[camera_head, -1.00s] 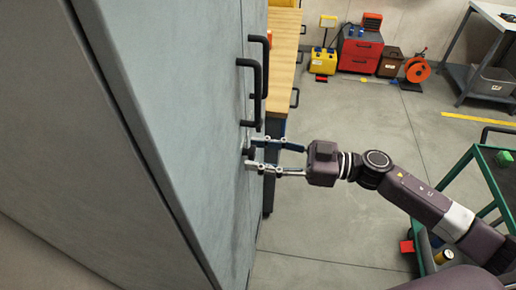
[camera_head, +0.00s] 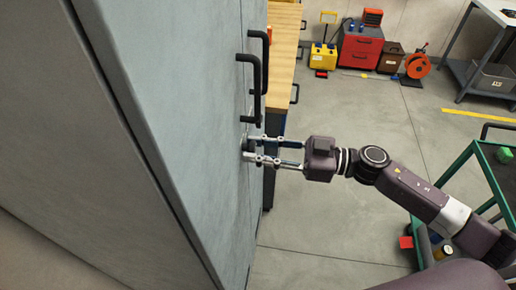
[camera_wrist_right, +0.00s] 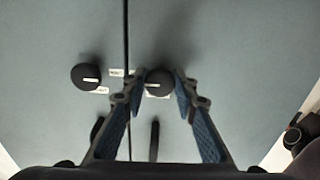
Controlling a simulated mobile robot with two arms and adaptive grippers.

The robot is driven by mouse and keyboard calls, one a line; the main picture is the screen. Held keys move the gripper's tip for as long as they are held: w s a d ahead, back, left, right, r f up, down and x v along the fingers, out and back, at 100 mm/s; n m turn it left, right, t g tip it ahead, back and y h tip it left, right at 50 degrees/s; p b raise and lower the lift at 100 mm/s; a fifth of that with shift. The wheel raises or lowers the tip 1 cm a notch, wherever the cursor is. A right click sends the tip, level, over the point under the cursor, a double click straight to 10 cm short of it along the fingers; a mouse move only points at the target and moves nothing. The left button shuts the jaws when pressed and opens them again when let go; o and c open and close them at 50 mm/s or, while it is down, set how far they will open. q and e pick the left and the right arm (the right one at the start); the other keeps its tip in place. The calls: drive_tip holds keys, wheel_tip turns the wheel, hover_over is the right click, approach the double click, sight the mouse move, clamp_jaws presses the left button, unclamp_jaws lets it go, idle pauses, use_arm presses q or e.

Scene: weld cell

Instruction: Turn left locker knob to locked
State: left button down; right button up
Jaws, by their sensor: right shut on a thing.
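The grey-blue locker (camera_head: 205,130) fills the left of the head view. My right gripper (camera_head: 249,148) reaches its door face from the right, below the black handles, with its fingers closed around a dark knob. In the right wrist view this round black knob (camera_wrist_right: 158,82) with a pale mark sits between the fingertips of my right gripper (camera_wrist_right: 160,88); I take it as the left locker knob, as it is on the nearer door. A second black knob (camera_wrist_right: 86,77) is free, across the door seam. Small white labels lie by the knobs, too small to read. My left gripper is out of view.
Two black door handles stand out from the locker, the nearer one (camera_head: 257,88) just above my gripper. A wooden-topped bench (camera_head: 283,60) stands beyond the locker. A green cart (camera_head: 470,165) is at right. The floor between is clear.

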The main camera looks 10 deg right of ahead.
drive_tip(key=shift+n+b, duration=4.6)
drive_tip(key=shift+n, duration=4.2)
drive_tip(key=shift+r, duration=0.1)
drive_tip(key=o, duration=1.1)
drive_tip(key=shift+d, duration=0.15)
